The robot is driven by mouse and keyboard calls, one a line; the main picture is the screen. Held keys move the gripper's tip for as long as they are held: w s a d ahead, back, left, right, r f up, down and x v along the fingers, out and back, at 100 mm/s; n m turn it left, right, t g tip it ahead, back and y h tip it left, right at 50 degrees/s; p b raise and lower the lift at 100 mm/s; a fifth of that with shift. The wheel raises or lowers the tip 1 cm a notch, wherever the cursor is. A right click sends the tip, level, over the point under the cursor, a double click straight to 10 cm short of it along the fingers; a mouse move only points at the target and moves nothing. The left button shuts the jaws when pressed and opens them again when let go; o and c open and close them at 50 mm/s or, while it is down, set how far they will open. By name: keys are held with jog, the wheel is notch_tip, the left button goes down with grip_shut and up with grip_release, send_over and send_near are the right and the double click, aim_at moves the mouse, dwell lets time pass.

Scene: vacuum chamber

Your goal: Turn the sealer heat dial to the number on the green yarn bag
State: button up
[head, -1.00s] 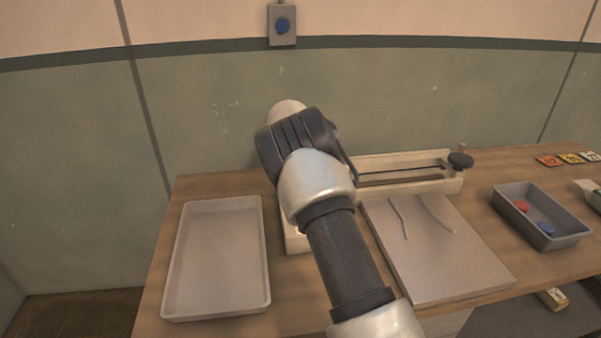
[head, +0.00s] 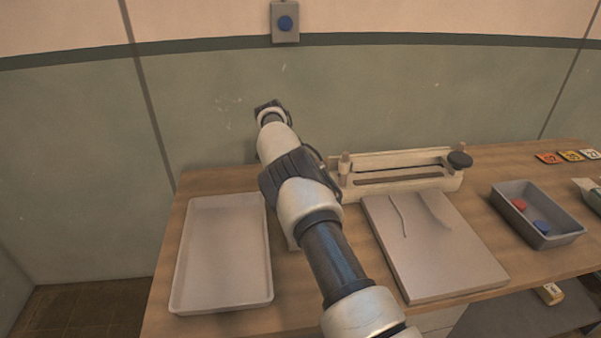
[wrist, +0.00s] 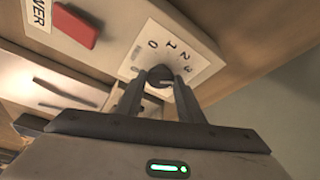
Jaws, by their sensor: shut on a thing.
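The sealer (head: 400,172) stands at the back of the bench, partly hidden behind my arm in the head view. Its heat dial (wrist: 160,76) is a dark round knob on a white scale plate (wrist: 190,50) in the wrist view. The numbers 0, 1, 2 and 3 show around it; the knob's pointer cannot be read clearly. My gripper (wrist: 158,88) is shut on the dial, one finger on each side. A red power switch (wrist: 75,27) sits beside the plate.
A pale empty tray (head: 225,250) lies left on the bench. A grey board (head: 470,255) lies before the sealer. A grey bin (head: 512,228) with red and blue pieces stands right. Coloured number cards (head: 570,156) lie at the back right.

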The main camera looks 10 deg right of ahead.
dwell(0.3)
jog(key=o, duration=1)
jog(key=shift+r, duration=0.1)
jog(key=p+v, duration=0.1)
jog(key=v, duration=1.6)
jog(key=shift+a, duration=0.15)
jog(key=shift+o, duration=0.2)
jog(key=shift+r, duration=0.1)
